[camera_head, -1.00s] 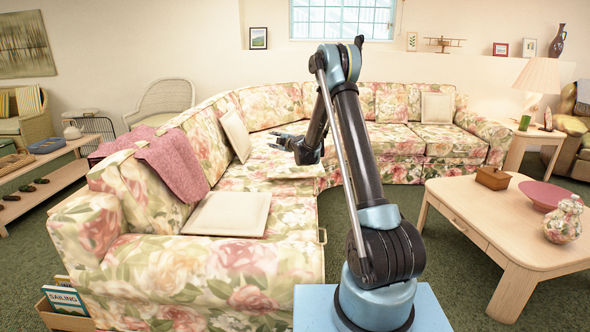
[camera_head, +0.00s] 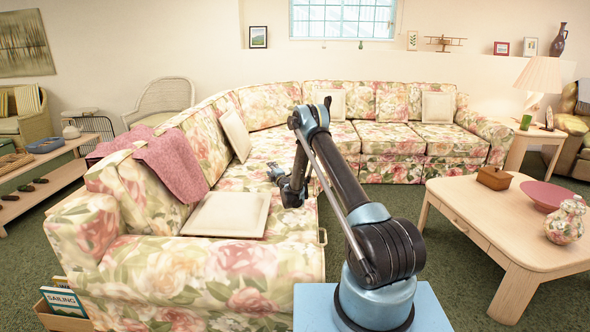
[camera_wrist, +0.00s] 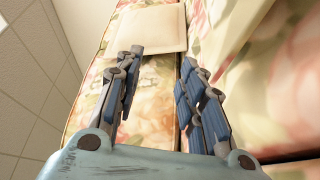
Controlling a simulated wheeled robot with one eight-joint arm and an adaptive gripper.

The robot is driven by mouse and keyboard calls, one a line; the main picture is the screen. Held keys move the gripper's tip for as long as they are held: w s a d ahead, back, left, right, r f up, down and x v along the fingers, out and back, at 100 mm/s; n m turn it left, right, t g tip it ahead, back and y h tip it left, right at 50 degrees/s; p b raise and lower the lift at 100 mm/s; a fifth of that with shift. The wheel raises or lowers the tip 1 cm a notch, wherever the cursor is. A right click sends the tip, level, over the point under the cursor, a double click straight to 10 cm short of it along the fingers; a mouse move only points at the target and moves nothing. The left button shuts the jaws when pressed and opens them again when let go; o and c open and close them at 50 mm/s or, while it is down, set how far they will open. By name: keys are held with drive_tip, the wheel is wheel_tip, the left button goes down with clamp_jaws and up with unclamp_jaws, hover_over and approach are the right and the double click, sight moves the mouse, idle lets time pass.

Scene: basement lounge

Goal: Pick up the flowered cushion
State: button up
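The flowered sofa (camera_head: 240,273) has fabric patterned in pink and cream flowers. A flowered cushion (camera_head: 128,183) leans at its left end, partly under a pink throw; I cannot tell whether it is the one named. My gripper (camera_head: 274,171) is low over the sofa's inner seat in the head view. In the wrist view my gripper (camera_wrist: 162,60) has its two blue fingers apart with nothing between them. Flowered seat fabric (camera_wrist: 150,115) shows between and beyond the fingers. A plain cream cushion (camera_wrist: 150,28) lies flat just past the fingertips.
Plain cream cushions lie on the front seat (camera_head: 228,214), lean on the left back (camera_head: 235,134) and stand at the far right (camera_head: 437,107). A pink throw (camera_head: 174,165) drapes over the backrest. A wooden coffee table (camera_head: 480,225) stands right, with open carpet before it.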

drive_tip(key=shift+n, duration=0.3)
wheel_tip(320, 180, down, 8)
drive_tip(key=shift+w+a, duration=0.2)
drive_tip(key=shift+w, duration=0.3)
drive_tip(key=shift+x, duration=3.2)
drive_tip(key=shift+r, duration=0.15)
clamp_jaws()
